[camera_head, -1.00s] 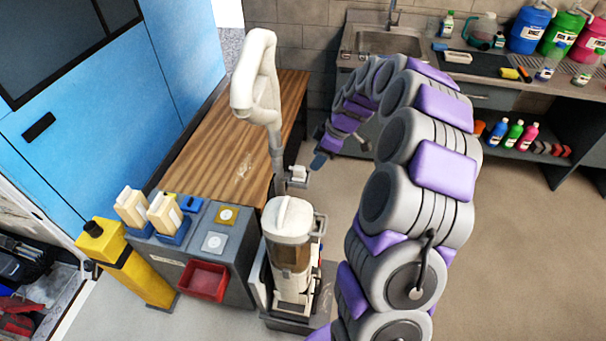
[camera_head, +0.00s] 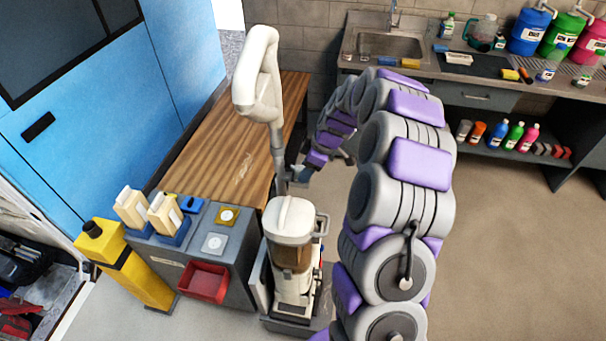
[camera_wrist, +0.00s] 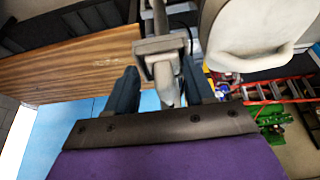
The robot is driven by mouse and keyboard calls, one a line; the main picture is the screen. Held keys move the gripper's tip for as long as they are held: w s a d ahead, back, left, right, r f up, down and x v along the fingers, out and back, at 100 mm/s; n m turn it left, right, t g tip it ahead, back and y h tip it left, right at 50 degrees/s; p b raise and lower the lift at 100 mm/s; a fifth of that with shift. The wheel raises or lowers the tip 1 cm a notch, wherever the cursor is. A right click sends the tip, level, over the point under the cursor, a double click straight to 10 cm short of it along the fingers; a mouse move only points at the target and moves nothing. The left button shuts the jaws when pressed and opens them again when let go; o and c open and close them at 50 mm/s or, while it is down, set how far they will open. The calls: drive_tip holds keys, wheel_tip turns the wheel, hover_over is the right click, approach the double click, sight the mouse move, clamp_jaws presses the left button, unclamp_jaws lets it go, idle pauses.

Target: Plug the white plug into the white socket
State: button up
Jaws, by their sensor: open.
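A pale grey-white block (camera_wrist: 160,46), which looks like the white plug on its holder, shows in the wrist view with a rounded pale piece below it. My gripper (camera_wrist: 160,82) is open, with one dark finger on each side of that piece; I cannot tell if they touch it. In the head view my gripper (camera_head: 301,174) is beside the upright vacuum's pole (camera_head: 278,150) and largely hides the block. The white socket (camera_head: 214,242) is a pale square plate on top of the grey cabinet, in front of a yellow plate (camera_head: 227,216).
The vacuum's body (camera_head: 293,225) stands right of the grey cabinet (camera_head: 232,265). A red bin (camera_head: 204,282) hangs on the cabinet's front. A wooden bench (camera_head: 215,145) lies behind. A yellow post (camera_head: 130,265) stands left. The floor at right is clear.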

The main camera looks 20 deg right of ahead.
drive_tip(key=shift+a, duration=0.7)
drive_tip(key=shift+d, duration=0.55)
drive_tip(key=c, duration=0.3)
drive_tip(key=shift+s+d, duration=0.1)
drive_tip(key=shift+d, duration=0.1)
drive_tip(key=c, duration=0.3)
drive_tip(key=shift+a, duration=0.35)
drive_tip(key=shift+c, duration=0.6)
drive_tip(key=shift+r, duration=0.4)
drive_tip(key=shift+a+p+v, duration=0.1)
drive_tip(key=shift+p+v, duration=0.15)
drive_tip(key=shift+v, duration=0.5)
drive_tip(key=shift+a+p+v, duration=0.15)
drive_tip(key=shift+p+v, duration=0.05)
drive_tip(key=shift+v, duration=0.55)
drive_tip(key=s+d+r+p, duration=0.1)
drive_tip(key=s+d, duration=0.3)
drive_tip(key=s, duration=1)
drive_tip(key=shift+s+d+r, duration=0.2)
drive_tip(key=shift+s, duration=0.05)
